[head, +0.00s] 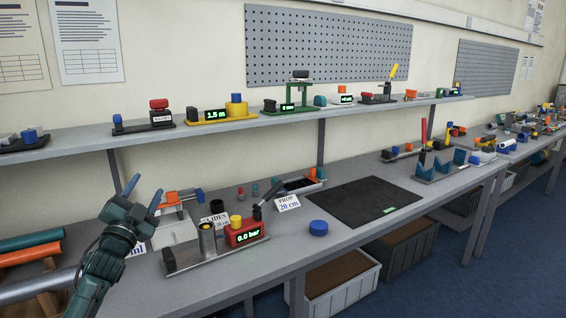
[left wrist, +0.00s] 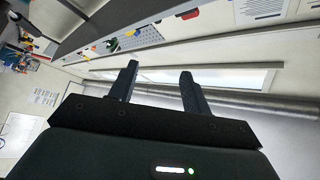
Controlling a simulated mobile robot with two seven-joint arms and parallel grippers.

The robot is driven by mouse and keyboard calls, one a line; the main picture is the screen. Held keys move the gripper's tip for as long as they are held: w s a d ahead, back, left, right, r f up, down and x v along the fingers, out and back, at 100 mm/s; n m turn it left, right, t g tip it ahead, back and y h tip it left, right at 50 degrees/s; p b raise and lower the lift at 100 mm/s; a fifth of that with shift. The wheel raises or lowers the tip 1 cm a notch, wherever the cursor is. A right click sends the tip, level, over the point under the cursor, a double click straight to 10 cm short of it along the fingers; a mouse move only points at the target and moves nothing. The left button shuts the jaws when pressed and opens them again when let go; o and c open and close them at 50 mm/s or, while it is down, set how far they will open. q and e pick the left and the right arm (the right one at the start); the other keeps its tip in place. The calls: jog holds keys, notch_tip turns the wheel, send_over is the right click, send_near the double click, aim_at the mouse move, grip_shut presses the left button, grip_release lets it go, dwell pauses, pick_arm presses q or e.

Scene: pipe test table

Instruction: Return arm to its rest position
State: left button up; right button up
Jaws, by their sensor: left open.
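My left gripper (head: 143,194) is raised at the left of the head view, above the near end of the bench. Its two blue-tipped fingers point up and are spread apart with nothing between them. The left wrist view shows the same open fingers (left wrist: 158,88), empty, with the wall and ceiling area behind them. The left arm reaches up from the bottom left corner. My right gripper is not in either view.
On the bench (head: 345,232) stand a red gauge reading 0.0 bar (head: 244,233), a blue cap (head: 318,228) and a black mat (head: 362,200). A shelf (head: 80,142) with several devices runs above. Coloured pipes (head: 30,245) lie left of my arm. Bins (head: 335,285) stand below.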

pick_arm(q)
jog(key=a+f+n+g+y, duration=0.35)
jog(key=f+n+g, duration=0.25)
jog(key=f+n, duration=0.35)
jog(key=shift+m+g+h, duration=0.7)
jog(key=shift+m+h, duration=0.15)
jog(key=shift+m, duration=0.1)
jog(key=s+d+f, duration=0.2)
jog(key=f, duration=0.2)
jog(key=s+d+f, duration=0.3)
jog(key=f, duration=0.1)
jog(key=s+d+f, duration=0.2)
jog(key=s+f, duration=0.1)
jog(key=f, duration=0.2)
jog(key=shift+d, duration=0.35)
jog(key=s+d+f+g+h, duration=0.1)
jog(key=s+d+f, duration=0.3)
jog(key=s, duration=0.6)
jog(key=s+d+f+g+h, duration=0.1)
jog(key=s+d+f, duration=0.3)
jog(key=s, duration=0.6)
jog(key=s+d+f+g+h, duration=0.1)
jog(key=s+d+f, duration=0.3)
jog(key=s, duration=0.6)
jog(key=shift+s+d+f+n+g, duration=0.2)
jog(key=shift+d+n+g, duration=0.1)
jog(key=shift+d+g, duration=0.5)
